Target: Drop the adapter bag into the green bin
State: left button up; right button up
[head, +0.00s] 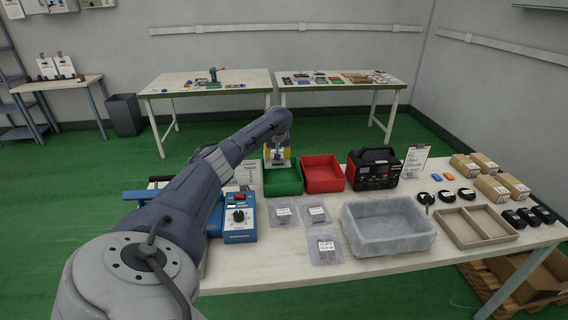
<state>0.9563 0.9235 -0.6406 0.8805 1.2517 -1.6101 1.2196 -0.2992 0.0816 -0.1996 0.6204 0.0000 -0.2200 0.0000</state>
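The green bin (284,187) stands at the back of the near table, left of a red bin. My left gripper (278,158) is over the green bin, pointing down, with yellow parts at both sides. Something pale shows between and just below its fingers; it is too small to tell whether this is a bag or part of the gripper. Three clear labelled bags lie flat on the table: one at left (283,213), one beside it (316,213) and one nearer the front (325,250). I cannot tell which one holds an adapter. My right gripper is not in view.
The red bin (322,173) adjoins the green bin, with a black-and-red power unit (374,168) to its right. A grey bin (388,227) and a divided tray (477,226) stand further right. A blue control box (239,218) sits under my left arm's side.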

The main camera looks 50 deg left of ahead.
pick_arm(q)
jog(key=shift+f, duration=0.1)
jog(key=o, duration=1.4)
jog(key=v, duration=1.2)
